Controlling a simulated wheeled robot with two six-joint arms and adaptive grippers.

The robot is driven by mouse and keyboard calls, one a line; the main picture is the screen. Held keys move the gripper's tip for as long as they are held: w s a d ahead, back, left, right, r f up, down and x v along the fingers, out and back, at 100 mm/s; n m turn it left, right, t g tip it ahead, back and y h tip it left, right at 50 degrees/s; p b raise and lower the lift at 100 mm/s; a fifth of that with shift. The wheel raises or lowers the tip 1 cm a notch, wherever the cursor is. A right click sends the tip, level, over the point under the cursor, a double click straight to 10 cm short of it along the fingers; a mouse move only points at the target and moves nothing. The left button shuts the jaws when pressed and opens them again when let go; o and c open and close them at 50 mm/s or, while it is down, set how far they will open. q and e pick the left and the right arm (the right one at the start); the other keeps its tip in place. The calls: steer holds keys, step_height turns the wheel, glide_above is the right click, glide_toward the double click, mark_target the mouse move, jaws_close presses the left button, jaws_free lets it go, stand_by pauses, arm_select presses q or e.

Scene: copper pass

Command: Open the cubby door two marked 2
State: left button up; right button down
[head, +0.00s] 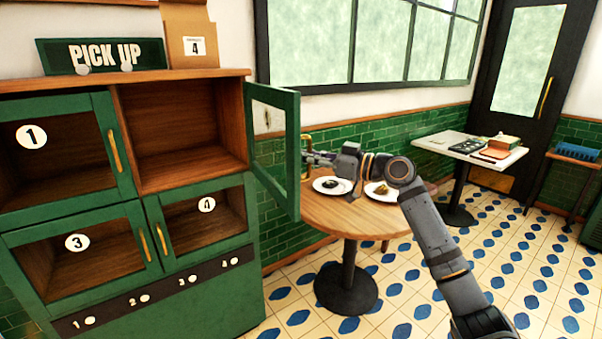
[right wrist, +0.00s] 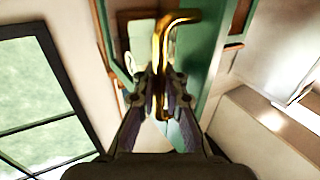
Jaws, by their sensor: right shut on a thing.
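The green-framed glass door two (head: 293,170) stands swung open to the right of its cubby, about square to the cabinet front. The upper right cubby (head: 175,125) is uncovered and looks empty. My right gripper (head: 314,158) is at the door's outer face, shut on its brass handle (head: 305,141). In the right wrist view the fingers (right wrist: 160,92) close around the brass handle (right wrist: 171,19), with the green door behind. The 2 mark cannot be read from this angle. My left gripper is not in view.
Doors 1 (head: 119,185), 3 (head: 15,239) and 4 (head: 153,208) are shut. A round wooden table (head: 330,215) with two plates of food stands close to the open door, below my right arm. A PICK UP sign (head: 102,56) and paper bag (head: 190,30) stand on top.

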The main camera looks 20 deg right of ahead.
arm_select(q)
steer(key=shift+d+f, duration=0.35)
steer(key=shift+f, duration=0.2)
arm_select(e)
steer(key=shift+w+d+f, duration=0.15)
steer(key=shift+d+f, duration=0.05)
steer(key=shift+d, duration=0.6)
steer(key=c, duration=1.8)
jaws_free()
steer(key=shift+c, duration=0.2)
steer(key=shift+o, duration=0.6)
steer(key=shift+s+d+r, duration=0.2)
steer(key=shift+s, duration=0.05)
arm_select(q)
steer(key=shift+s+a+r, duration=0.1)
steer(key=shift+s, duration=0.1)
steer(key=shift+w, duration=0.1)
arm_select(e)
steer(key=v, duration=0.7)
steer(key=shift+s, duration=0.2)
steer(key=shift+d, duration=0.15)
